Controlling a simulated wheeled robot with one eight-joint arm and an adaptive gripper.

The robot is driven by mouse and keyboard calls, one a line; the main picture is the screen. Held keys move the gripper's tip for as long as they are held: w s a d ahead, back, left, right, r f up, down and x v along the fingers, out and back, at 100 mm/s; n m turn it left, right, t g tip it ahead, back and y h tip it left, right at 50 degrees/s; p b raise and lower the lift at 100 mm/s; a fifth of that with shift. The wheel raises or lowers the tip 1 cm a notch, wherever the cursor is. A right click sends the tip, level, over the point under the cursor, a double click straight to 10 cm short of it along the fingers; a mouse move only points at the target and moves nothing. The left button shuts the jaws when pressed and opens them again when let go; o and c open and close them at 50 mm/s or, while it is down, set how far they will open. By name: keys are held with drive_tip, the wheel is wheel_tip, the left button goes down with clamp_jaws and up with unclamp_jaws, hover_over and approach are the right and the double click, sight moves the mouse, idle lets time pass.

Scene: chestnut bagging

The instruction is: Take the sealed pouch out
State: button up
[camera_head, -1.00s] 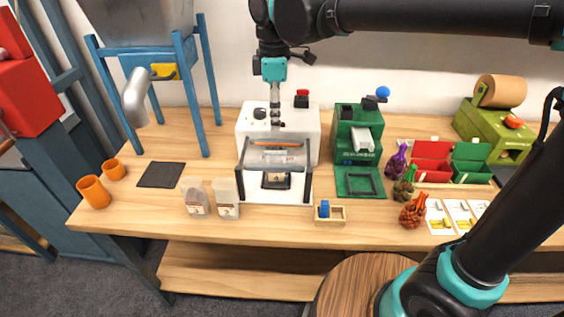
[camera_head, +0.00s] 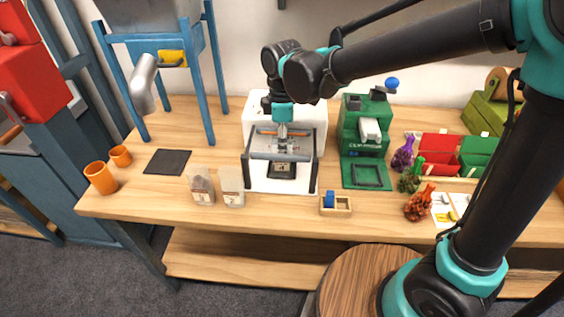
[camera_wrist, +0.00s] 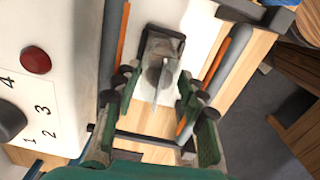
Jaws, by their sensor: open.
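The white sealing machine (camera_head: 258,108) stands mid-bench with a dark frame and a raised bar over its white front plate (camera_head: 300,185). A pouch (camera_head: 282,171) with a label is on that plate, inside the frame. In the wrist view the pouch (camera_wrist: 160,68) looks greyish and see-through, with a dark holder edge around its far end. My gripper (camera_head: 284,148) is over the front of the machine, pointing down. In the wrist view my gripper (camera_wrist: 155,100) has its fingers apart, one on each side of the pouch. I cannot tell whether they touch it.
Two filled pouches (camera_head: 203,190) (camera_head: 232,188) stand left of the machine. A small wooden box with a blue item (camera_head: 330,201) is at the front edge. A green machine (camera_head: 362,130) stands close on the right. A dark mat (camera_head: 167,162) lies left.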

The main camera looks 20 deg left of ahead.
drive_tip(key=shift+f, duration=1.9)
drive_tip(key=shift+c, duration=0.6)
drive_tip(key=c, duration=0.7)
drive_tip(key=shift+c, duration=0.2)
drive_tip(key=shift+r, duration=0.15)
